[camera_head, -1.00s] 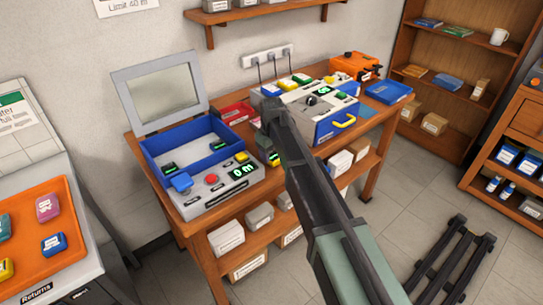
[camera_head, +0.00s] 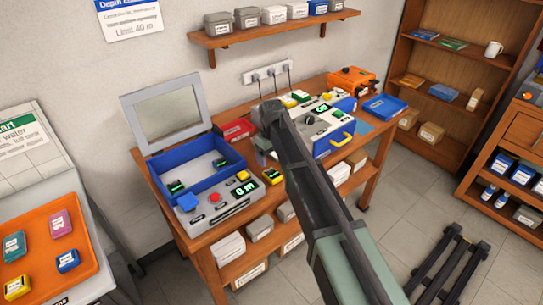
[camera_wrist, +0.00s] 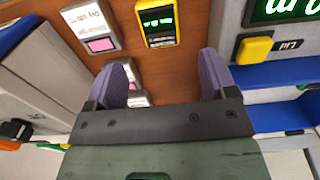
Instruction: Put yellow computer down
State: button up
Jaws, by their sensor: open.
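The yellow computer (camera_head: 272,176) lies on the wooden bench, just right of the blue-and-grey test chamber (camera_head: 213,196). In the wrist view the yellow computer (camera_wrist: 157,22) is face up, with a lit green display, at the top edge. My gripper (camera_wrist: 165,65) is open, its two purple fingers apart with nothing held between them. The computer shows beyond the fingertips, clear of both. In the head view my gripper (camera_head: 262,158) is mostly hidden behind my dark arm, over the bench near the computer.
A second grey-and-blue device (camera_head: 318,125) with a yellow handle stands to the right on the bench. A red tray (camera_head: 236,131) is behind. An orange tray (camera_head: 45,245) is far left.

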notch_tip(320, 180, up, 5)
jog(key=p, duration=0.2)
jog(key=shift+f+p, duration=0.15)
jog(key=shift+p, duration=0.2)
jog(key=s+d+m, duration=0.4)
jog(key=s+d, duration=0.6)
jog(key=s, duration=0.3)
jog(key=s+d+m, duration=0.4)
jog(key=s+d, duration=0.6)
jog(key=s, duration=0.3)
jog(key=shift+d, duration=0.4)
